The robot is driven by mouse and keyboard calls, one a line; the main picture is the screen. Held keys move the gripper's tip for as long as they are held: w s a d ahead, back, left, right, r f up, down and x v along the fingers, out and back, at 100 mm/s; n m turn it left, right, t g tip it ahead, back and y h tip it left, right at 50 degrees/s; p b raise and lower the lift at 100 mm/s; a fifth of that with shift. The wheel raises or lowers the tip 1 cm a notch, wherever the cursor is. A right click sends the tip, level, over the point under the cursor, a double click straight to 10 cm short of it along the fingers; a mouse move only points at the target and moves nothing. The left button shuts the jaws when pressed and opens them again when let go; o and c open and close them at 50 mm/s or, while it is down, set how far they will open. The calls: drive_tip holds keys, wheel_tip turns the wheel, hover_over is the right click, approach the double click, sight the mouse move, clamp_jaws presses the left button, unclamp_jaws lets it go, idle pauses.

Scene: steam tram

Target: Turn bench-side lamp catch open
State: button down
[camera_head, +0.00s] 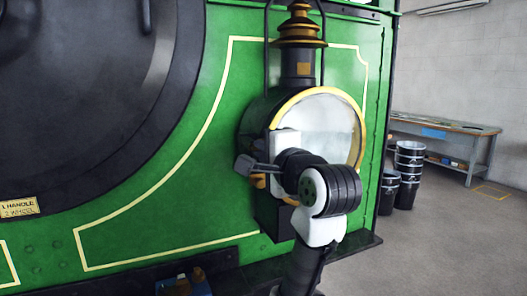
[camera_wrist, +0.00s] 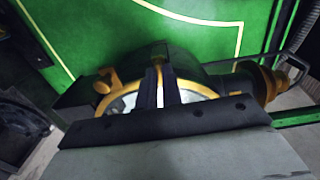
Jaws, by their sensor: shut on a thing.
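The lamp (camera_head: 335,125) is mounted on the green front plate, with a gold rim around a pale round glass and a brass-topped chimney. My gripper (camera_head: 244,165) reaches across the lamp's face to its left edge in the head view. In the wrist view my gripper (camera_wrist: 160,72) has its dark fingers close together at the lamp's rim, with a thin bright yellowish strip between them. This seems to be the lamp catch, mostly hidden by the fingers. A gold fitting (camera_wrist: 104,80) shows left of the fingers; an orange-gold piece (camera_head: 258,182) shows just below the fingertips in the head view.
The lamp's chimney (camera_wrist: 262,84) lies to the right in the wrist view. A dark rod stands on each side of it in the head view. A workbench (camera_head: 440,130) and stacked black buckets (camera_head: 408,165) stand at the right, with open floor beside them.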

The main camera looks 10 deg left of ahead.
drive_tip(key=shift+s+a+r+n+b, duration=0.1)
drive_tip(key=shift+n+b, duration=0.95)
drive_tip(key=shift+n, duration=3.4)
drive_tip(key=shift+a+r+n+b, duration=0.1)
drive_tip(key=shift+n+b, duration=0.95)
drive_tip(key=shift+n, duration=3.4)
drive_tip(key=c, duration=1.6)
unclamp_jaws()
drive_tip(key=shift+o, duration=0.2)
